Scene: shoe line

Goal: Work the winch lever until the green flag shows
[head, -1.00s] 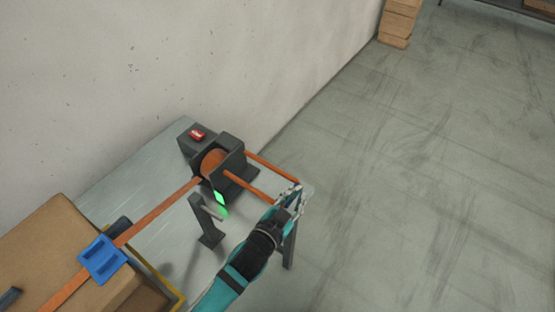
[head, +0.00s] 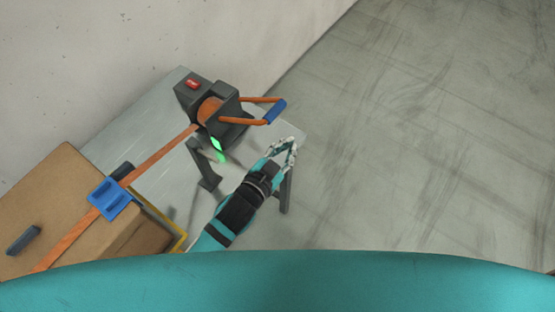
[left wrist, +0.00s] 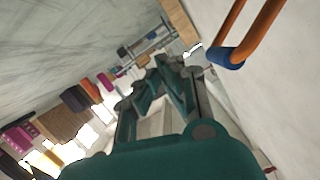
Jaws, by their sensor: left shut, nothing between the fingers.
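The dark winch (head: 237,98) with its orange strap drum (head: 209,110) stands on the grey metal table. Its orange U-shaped lever (head: 243,121) reaches to the right and ends in a blue grip (head: 275,111). A bright green marker (head: 216,144) shows at the winch's near side, with a green glow below it. My left gripper (head: 289,143) is shut and empty, below and apart from the blue grip. In the left wrist view the blue grip (left wrist: 228,58) hangs to the right of the gripper's fingers. My right gripper is out of view.
A red button (head: 193,84) sits on a dark box behind the winch. The orange strap (head: 160,155) runs to a blue corner piece (head: 108,199) on a cardboard box (head: 55,190). A dark post (head: 205,165) stands before the winch. Open floor lies right of the table (head: 172,83).

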